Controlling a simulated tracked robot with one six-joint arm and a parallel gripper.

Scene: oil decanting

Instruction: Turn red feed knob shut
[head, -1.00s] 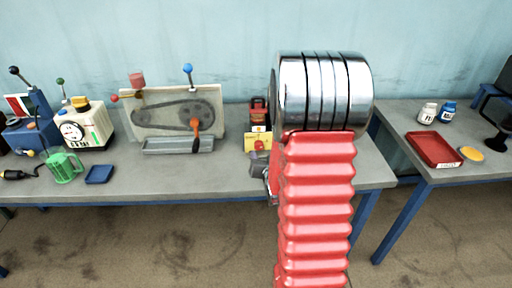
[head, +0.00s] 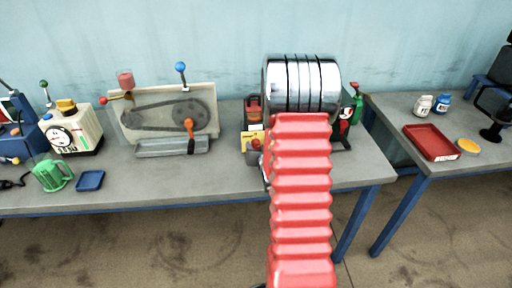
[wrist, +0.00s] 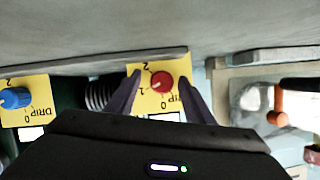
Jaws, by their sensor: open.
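A round red knob (wrist: 162,82) sits on a yellow plate (wrist: 150,103) marked DRIP with the numbers 0, 1 and 2. The lettering appears upside down in the wrist view. My gripper (wrist: 160,78) is open, with one dark finger on each side of the red knob. I cannot tell whether the fingers touch it, and its pointer setting is too small to read. In the head view the red knob (head: 256,144) shows just left of my red arm; my arm hides most of the gripper there.
A second DRIP plate with a blue knob (wrist: 15,98) is at the left of the wrist view. A grey panel with an orange-handled lever (wrist: 278,108) is at the right. On the bench stand a belt-drive board (head: 165,112), a green mug (head: 52,175) and a blue tray (head: 90,180).

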